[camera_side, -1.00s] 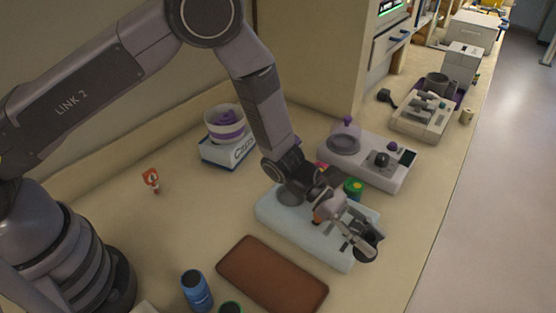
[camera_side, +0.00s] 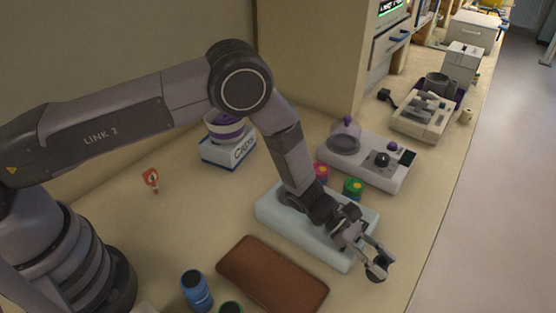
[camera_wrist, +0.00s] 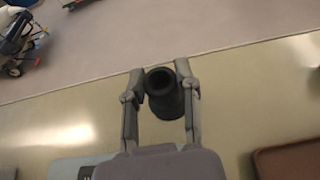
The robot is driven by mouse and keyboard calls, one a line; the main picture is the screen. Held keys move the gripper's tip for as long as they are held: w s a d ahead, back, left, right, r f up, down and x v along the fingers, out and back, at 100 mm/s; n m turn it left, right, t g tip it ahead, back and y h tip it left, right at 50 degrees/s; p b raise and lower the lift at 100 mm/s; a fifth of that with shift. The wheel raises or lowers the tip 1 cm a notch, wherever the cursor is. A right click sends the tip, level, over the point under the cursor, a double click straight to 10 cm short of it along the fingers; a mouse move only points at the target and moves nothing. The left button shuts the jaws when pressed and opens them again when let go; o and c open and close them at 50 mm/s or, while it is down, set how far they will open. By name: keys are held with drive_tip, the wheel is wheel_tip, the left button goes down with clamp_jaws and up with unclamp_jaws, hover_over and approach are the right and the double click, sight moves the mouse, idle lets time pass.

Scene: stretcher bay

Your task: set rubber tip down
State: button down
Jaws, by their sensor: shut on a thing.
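The rubber tip (camera_wrist: 165,94) is a dark, hollow cylinder with its open end showing in the wrist view. My gripper (camera_side: 380,262) is shut on it, with one finger on each side in the wrist view (camera_wrist: 161,92). In the side view the dark tip (camera_side: 376,272) sits between the fingers at the right front of the bench. It appears held above the bench near the front edge, beyond the pale blue tray-like block; the exact height cannot be told.
A pale blue block (camera_side: 335,254) lies under my wrist. A brown pad (camera_side: 272,276) and a blue can (camera_side: 196,290) are nearer. Red-topped and green jars (camera_side: 353,188) and a white scale-like device (camera_side: 390,170) stand behind. The bench ends at the right, above open floor (camera_side: 490,190).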

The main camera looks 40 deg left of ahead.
drive_tip(key=shift+f, duration=0.15)
drive_tip(key=shift+f, duration=0.4)
drive_tip(key=c, duration=0.8)
unclamp_jaws()
drive_tip(key=shift+f, duration=0.15)
